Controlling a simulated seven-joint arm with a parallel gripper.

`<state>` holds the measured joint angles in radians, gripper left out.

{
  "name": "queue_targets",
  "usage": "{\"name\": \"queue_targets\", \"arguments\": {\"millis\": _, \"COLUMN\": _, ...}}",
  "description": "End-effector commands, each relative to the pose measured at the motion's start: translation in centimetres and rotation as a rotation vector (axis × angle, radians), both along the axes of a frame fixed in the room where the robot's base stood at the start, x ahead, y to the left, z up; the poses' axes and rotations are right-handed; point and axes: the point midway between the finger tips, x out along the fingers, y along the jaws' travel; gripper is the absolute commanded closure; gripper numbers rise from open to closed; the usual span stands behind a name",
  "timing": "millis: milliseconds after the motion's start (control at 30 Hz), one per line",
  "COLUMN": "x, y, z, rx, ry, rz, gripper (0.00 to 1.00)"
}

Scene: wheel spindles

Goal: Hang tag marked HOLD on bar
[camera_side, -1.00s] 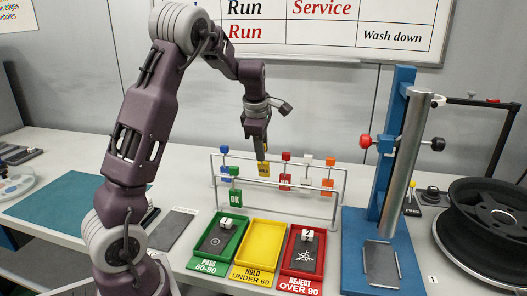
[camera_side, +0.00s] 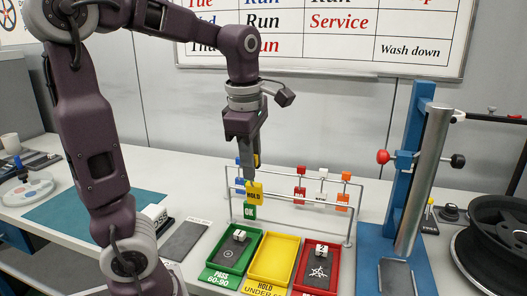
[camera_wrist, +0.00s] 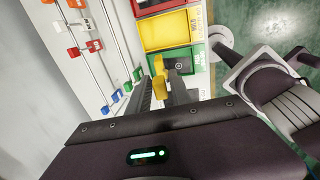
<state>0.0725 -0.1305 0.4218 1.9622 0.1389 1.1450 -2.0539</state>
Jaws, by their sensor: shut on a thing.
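My gripper (camera_side: 250,165) points down over the left end of the wire rack and is shut on the yellow tag marked HOLD (camera_side: 254,192). The tag hangs roughly upright at the front bar (camera_side: 300,201), in front of or just above the green OK tag (camera_side: 249,212). I cannot tell whether it touches the bar. In the wrist view the yellow tag (camera_wrist: 159,88) shows at the fingertips, beside the green tag (camera_wrist: 127,88). Part of the green tag's top is hidden behind the yellow one in the side view.
Blue (camera_side: 240,181), red (camera_side: 299,193), white (camera_side: 320,195) and orange (camera_side: 342,198) tags hang on the rack. Green (camera_side: 252,240), yellow (camera_side: 273,257) and red (camera_side: 331,263) trays stand in front. A blue stand (camera_side: 408,150) with a metal column is at right. The front bar's middle looks clear.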

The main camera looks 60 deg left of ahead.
Motion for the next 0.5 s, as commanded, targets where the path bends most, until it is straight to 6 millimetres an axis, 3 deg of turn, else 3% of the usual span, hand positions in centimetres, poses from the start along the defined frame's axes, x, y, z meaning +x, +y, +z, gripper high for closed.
{"name": "queue_targets", "arguments": {"millis": 133, "x": -1.4, "y": -1.4, "z": 0.8, "rx": -0.088, "ry": 0.089, "rz": 0.001, "gripper": 1.00}}
{"name": "queue_targets", "arguments": {"millis": 233, "x": -0.8, "y": -1.7, "z": 0.3, "rx": -0.119, "ry": 0.120, "rz": -0.002, "gripper": 1.00}}
{"name": "queue_targets", "arguments": {"millis": 367, "x": 2.7, "y": -1.1, "z": -2.5, "rx": -0.140, "ry": 0.134, "rz": -0.006, "gripper": 1.00}}
{"name": "queue_targets", "arguments": {"millis": 500, "x": 6.8, "y": 0.5, "z": -6.7, "rx": -0.140, "ry": 0.132, "rz": -0.005, "gripper": 1.00}}
